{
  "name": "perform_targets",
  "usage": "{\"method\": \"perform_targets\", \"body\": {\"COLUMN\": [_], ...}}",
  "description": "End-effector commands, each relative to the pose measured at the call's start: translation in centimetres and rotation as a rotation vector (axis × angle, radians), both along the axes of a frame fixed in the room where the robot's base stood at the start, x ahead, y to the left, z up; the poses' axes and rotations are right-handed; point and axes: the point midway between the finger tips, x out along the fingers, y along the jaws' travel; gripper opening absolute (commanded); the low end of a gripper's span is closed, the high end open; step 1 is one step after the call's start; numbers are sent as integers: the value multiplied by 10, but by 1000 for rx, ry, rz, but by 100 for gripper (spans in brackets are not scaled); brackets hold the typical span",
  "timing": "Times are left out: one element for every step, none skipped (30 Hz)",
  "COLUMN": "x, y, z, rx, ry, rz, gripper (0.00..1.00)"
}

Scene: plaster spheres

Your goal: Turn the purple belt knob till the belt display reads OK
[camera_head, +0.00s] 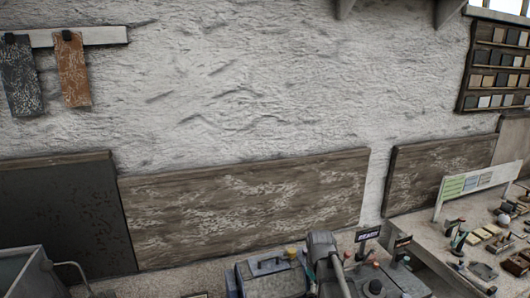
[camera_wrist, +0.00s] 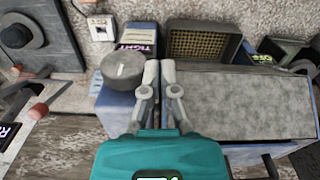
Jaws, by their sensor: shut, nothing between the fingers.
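In the wrist view a round grey knob (camera_wrist: 123,70) with a short white mark on its top stands on a blue-purple housing. No purple shows on the knob's top. In the head view two small dark displays (camera_head: 368,234) stand on the bench, their text too small to read, and my arm hides part of the machine.
A grey box with a yellow mesh (camera_wrist: 203,45) stands right of the fingers, behind a wide grey block (camera_wrist: 240,100). Another display (camera_wrist: 262,59) with yellow-green text is at the right. A wall socket (camera_wrist: 101,27) is behind. Tools and samples (camera_head: 490,240) cover the right bench.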

Motion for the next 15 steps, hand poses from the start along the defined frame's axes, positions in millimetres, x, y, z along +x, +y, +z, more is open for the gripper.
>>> {"method": "perform_targets", "body": {"x": [21,29,39,47,54,65,72,79,88,94,100,107,112,116,121], "y": [-1,-1,-2,-2,-2,-3,-3,-4,-4,-5,-5,-5,-6,-6,-6], "z": [21,27,34,40,46,53,59,64,71,75,79,84,87,90,94], "rx": [0,0,0,0,0,0,0,0,0,0,0,0,0,0,0], "ry": [0,0,0,0,0,0,0,0,0,0,0,0,0,0,0], "rz": [38,63,95,120,145,177,200,223,253,275,295,319,336,352,369], "gripper": [0,0,0,0,0,0,0,0,0,0,0,0,0,0,0]}}
